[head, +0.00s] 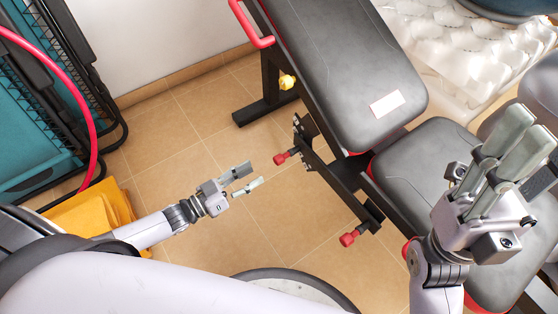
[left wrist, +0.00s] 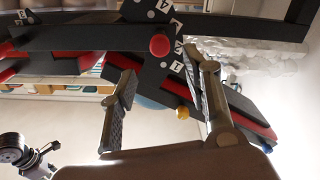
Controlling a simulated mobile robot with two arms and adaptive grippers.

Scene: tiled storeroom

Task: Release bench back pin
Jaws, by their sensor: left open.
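The weight bench has a grey padded back (head: 350,65) and a padded seat (head: 425,160) on a black frame. A red-knobbed pin (head: 281,158) sticks out to the left of the numbered bracket under the back. In the left wrist view the red knob (left wrist: 159,45) shows end-on against the white-numbered bracket (left wrist: 172,68), above and between my finger tips. My left gripper (head: 249,178) is open and empty, a short way left of and below the pin, apart from it. My right gripper (head: 527,128) is raised over the seat; its finger gap is unclear.
Another red knob (head: 348,239) sits low on the frame, and a yellow knob (head: 287,82) is on the rear leg. A teal crate rack (head: 45,110) and yellow envelopes (head: 90,212) are at the left. Tiled floor (head: 175,130) is clear around my left gripper.

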